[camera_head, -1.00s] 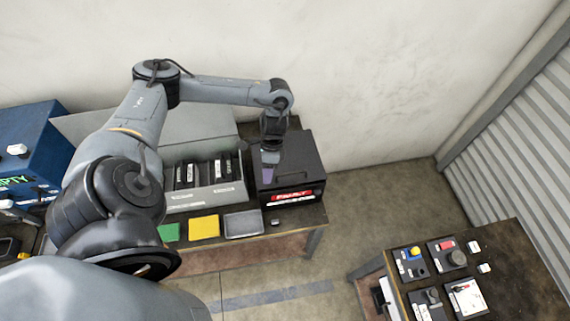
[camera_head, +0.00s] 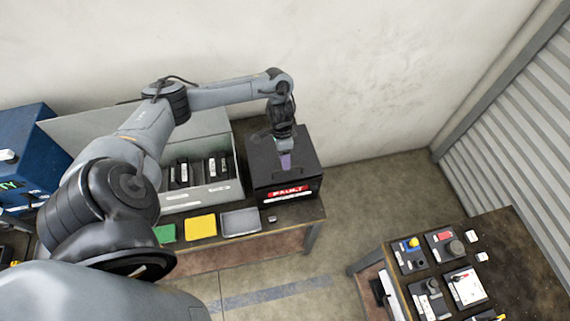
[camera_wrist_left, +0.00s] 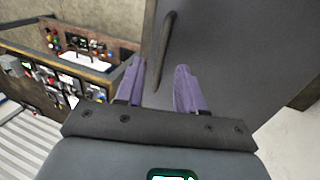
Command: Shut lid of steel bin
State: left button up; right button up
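The grey steel bin (camera_head: 205,196) stands on the back table with several dark, labelled blocks in it. Its pale grey lid (camera_head: 80,130) is raised behind it, partly hidden by my left arm. My left gripper (camera_head: 286,160) points down over the dark box to the bin's right, not over the bin. In the left wrist view its two purple fingers (camera_wrist_left: 158,72) are apart. A black bar handle (camera_wrist_left: 166,48) on a dark panel shows beyond and between the fingertips; I cannot tell whether they touch it. My right gripper is out of view.
The dark box (camera_head: 260,183) has a red FAULT label and stands right beside the bin. Green, yellow (camera_head: 200,227) and grey (camera_head: 240,222) flat pieces lie along the table front. A blue box (camera_head: 28,135) stands at left. A second table (camera_head: 530,265) with controls is at right.

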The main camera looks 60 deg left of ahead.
pick_arm(q)
jog(key=shift+x, duration=1.3)
grip_shut()
dwell(0.5)
